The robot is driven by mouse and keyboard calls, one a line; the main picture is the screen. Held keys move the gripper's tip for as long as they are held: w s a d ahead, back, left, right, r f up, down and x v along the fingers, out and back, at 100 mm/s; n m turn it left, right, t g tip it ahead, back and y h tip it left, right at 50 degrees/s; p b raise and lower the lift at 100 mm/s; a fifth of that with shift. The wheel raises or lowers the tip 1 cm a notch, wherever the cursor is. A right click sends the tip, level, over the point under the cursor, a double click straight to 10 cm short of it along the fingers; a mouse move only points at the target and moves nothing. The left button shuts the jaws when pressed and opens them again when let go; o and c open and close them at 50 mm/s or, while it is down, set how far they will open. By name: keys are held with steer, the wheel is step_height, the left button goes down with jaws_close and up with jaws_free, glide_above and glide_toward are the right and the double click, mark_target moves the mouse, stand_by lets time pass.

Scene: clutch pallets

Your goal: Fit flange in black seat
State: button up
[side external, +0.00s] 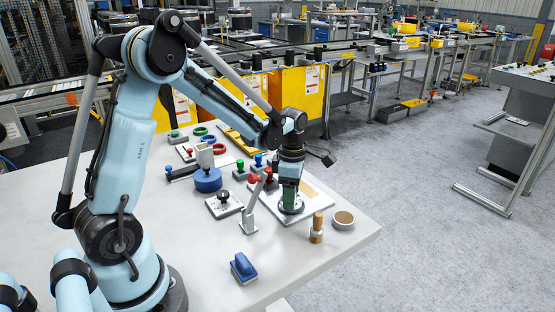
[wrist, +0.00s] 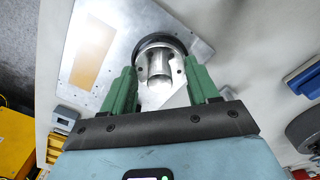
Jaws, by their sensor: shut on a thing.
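My gripper (side external: 290,196) points straight down over a grey metal plate (side external: 316,204) near the table's right side. Its green fingers (wrist: 162,92) are shut on the flange, a silver disc with a raised hub and small holes (wrist: 158,66). In the wrist view the black seat (wrist: 184,44) shows as a dark round ring around the flange's far edge, on the plate. The near part of the ring is hidden by the flange and fingers. I cannot tell whether the flange is fully down in it. In the side view the fingers hide most of the flange.
A bracket (side external: 248,220) with a red-ball lever stands just left of my gripper. The front table is mostly clear.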

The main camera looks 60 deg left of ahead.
steer(key=shift+f, duration=0.65)
steer(key=o, duration=1.3)
step_height(320, 180, up, 13)
steer(key=s+d+m+t, duration=0.2)
steer(key=s+d+m, duration=0.1)
steer(key=m, duration=0.6)
steer(key=s+d+m+t, duration=0.2)
steer(key=s+d+m, duration=0.1)
steer(key=m, duration=0.6)
steer(key=s+d+m+t, duration=0.3)
steer(key=s+m, duration=0.1)
steer(key=m, duration=0.5)
steer(key=shift+f, duration=0.15)
